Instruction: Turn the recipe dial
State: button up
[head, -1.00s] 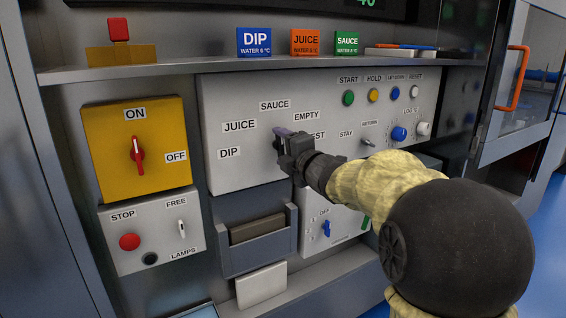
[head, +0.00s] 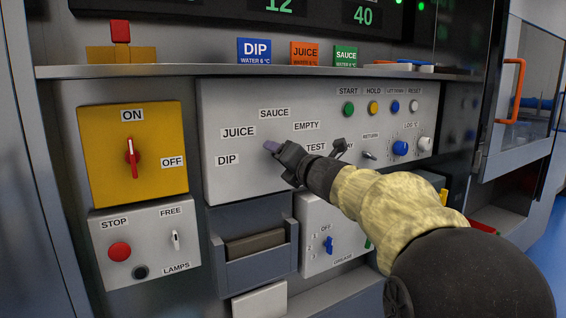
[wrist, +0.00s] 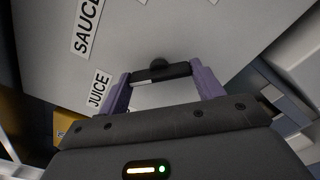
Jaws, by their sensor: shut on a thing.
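The recipe dial (wrist: 162,73) shows in the wrist view as a dark bar with a round hub behind it, lying between my two purple fingers. My gripper (wrist: 160,88) is shut on it, a finger at each end of the bar. In the head view my gripper (head: 271,147) is at the grey panel (head: 237,100), amid the labels DIP, JUICE, SAUCE, EMPTY and TEST. There the dial is hidden by my gripper, and I cannot tell which label it points at. The JUICE label (wrist: 98,89) is left of my fingers in the wrist view.
A yellow box (head: 155,180) with a red ON/OFF switch (head: 132,157) is at left, above a STOP and LAMPS box (head: 147,245). Buttons and a blue knob (head: 400,148) are right of the dial. A shelf (head: 190,71) runs above the panel; a grey holder (head: 255,265) is below.

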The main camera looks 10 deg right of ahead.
jog(key=shift+f, duration=0.1)
jog(key=o, duration=1)
